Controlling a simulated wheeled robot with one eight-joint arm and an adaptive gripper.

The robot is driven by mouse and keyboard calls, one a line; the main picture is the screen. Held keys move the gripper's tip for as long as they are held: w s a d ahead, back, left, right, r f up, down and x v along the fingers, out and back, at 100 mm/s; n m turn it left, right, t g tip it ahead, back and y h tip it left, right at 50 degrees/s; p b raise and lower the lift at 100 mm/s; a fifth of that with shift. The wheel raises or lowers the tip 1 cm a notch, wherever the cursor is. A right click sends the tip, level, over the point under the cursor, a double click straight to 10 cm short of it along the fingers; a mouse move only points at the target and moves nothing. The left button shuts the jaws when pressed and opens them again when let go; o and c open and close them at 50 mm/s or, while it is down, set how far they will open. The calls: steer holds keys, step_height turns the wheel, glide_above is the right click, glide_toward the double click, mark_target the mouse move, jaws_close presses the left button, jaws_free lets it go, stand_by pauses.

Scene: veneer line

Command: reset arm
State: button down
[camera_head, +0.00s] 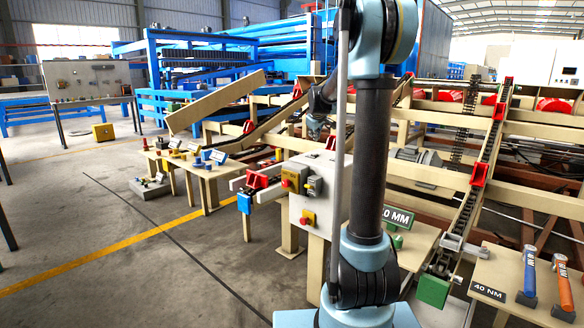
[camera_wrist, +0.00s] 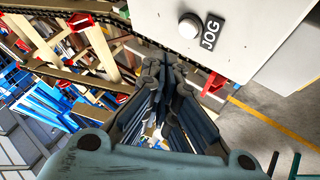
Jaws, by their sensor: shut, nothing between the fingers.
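My gripper (camera_wrist: 170,68) shows in the wrist view with its dark fingers together and nothing between them. Beyond the fingertips, at the upper right, is a pale panel (camera_wrist: 268,58) with a round white button (camera_wrist: 190,26) and a JOG label (camera_wrist: 211,32). The fingertips appear apart from the button. In the head view my arm stands upright in front of the machine and covers part of it. I cannot clearly make out the fingers there.
A grey control box (camera_head: 312,205) with a red button stands left of my arm. A small table (camera_head: 205,172) holds several small items. The floor at left (camera_head: 110,225) is largely clear.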

steer(key=s+f+m+g, duration=0.2)
steer(key=s+f, duration=0.5)
steer(key=s, duration=1.1)
steer(key=s+f+m+g, duration=0.2)
steer(key=s+f, duration=0.5)
steer(key=s, duration=1.1)
steer(key=s+f+m+g, duration=0.2)
steer(key=s+f, duration=0.5)
steer(key=s, duration=1.1)
steer(key=shift+d+m+g+y, duration=0.15)
steer(key=shift+m+g+y, duration=0.15)
steer(key=shift+m, duration=0.6)
steer(key=shift+w+f, duration=0.2)
steer(key=shift+w, duration=0.3)
